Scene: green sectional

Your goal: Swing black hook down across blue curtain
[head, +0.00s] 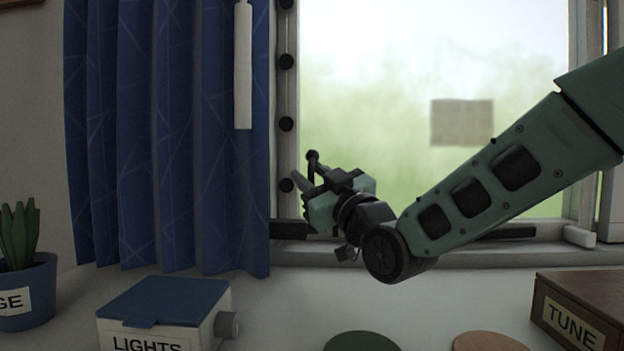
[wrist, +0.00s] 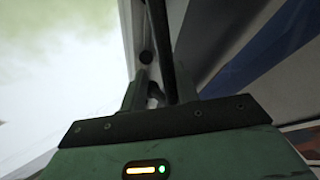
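The blue curtain (head: 180,140) hangs at the left edge of the window in the head view. A strip of blue shows at the right of the wrist view (wrist: 270,45). The black hook (head: 313,160) looks like a thin dark rod with a rounded end, standing up at my gripper. In the wrist view the black rod (wrist: 160,40) runs from the top edge down between my fingers. My gripper (head: 305,190) is just right of the curtain, in front of the window frame. Its fingers (wrist: 160,85) are apart with the rod between them; whether they clamp it is unclear.
A white wand (head: 243,65) hangs before the curtain. Round black knobs (head: 286,124) line the window's left frame. Below stand a LIGHTS box (head: 165,300), a potted plant (head: 22,290) and a TUNE box (head: 580,310). The space before the curtain's lower half is clear.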

